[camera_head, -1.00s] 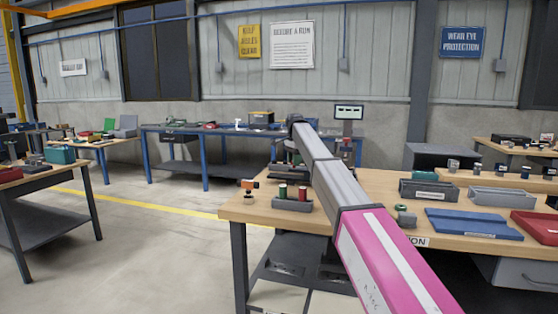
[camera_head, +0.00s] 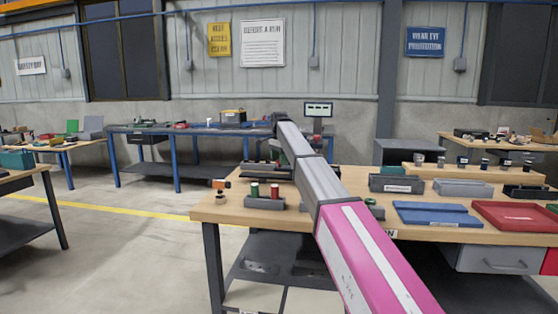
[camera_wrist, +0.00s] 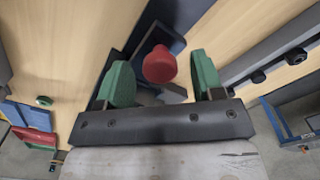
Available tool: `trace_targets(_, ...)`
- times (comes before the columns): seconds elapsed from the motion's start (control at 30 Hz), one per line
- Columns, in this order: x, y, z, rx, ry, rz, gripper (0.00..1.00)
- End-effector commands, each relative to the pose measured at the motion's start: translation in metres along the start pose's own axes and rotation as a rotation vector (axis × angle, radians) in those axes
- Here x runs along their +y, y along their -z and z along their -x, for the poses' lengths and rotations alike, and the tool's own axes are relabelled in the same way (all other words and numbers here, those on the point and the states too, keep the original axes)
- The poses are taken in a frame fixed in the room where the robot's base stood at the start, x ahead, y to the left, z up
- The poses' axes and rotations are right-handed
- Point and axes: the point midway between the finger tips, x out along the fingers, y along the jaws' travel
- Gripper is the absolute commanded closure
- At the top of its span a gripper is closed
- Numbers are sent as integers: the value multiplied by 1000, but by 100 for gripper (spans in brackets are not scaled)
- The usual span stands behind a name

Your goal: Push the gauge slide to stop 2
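In the wrist view my gripper (camera_wrist: 162,78) is open, its two green fingers spread apart. A red round knob (camera_wrist: 159,64) shows between the fingers, with a gap on each side. It stands over a dark fixture (camera_wrist: 172,22) on the wooden bench; this may be the gauge slide, but I cannot tell for sure. No stop numbers are readable. In the head view my arm runs out over the bench (camera_head: 225,209) and hides my gripper and the knob. A dark fixture (camera_head: 262,171) shows partly behind my arm.
A grey block with green and red pegs (camera_head: 264,200) stands at the bench's left front. An orange-topped item (camera_head: 220,186) is left of it. Grey bins (camera_head: 396,184), a blue tray (camera_head: 436,215) and a red tray (camera_head: 515,217) lie to the right.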

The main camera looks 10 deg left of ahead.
Motion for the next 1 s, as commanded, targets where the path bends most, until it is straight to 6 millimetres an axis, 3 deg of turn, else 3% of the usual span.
trace_targets(0.47, -1, 0, 9, 0, 0, 0, 39)
trace_targets(1.0, -1, 0, 98, 0, 2, 0, 39)
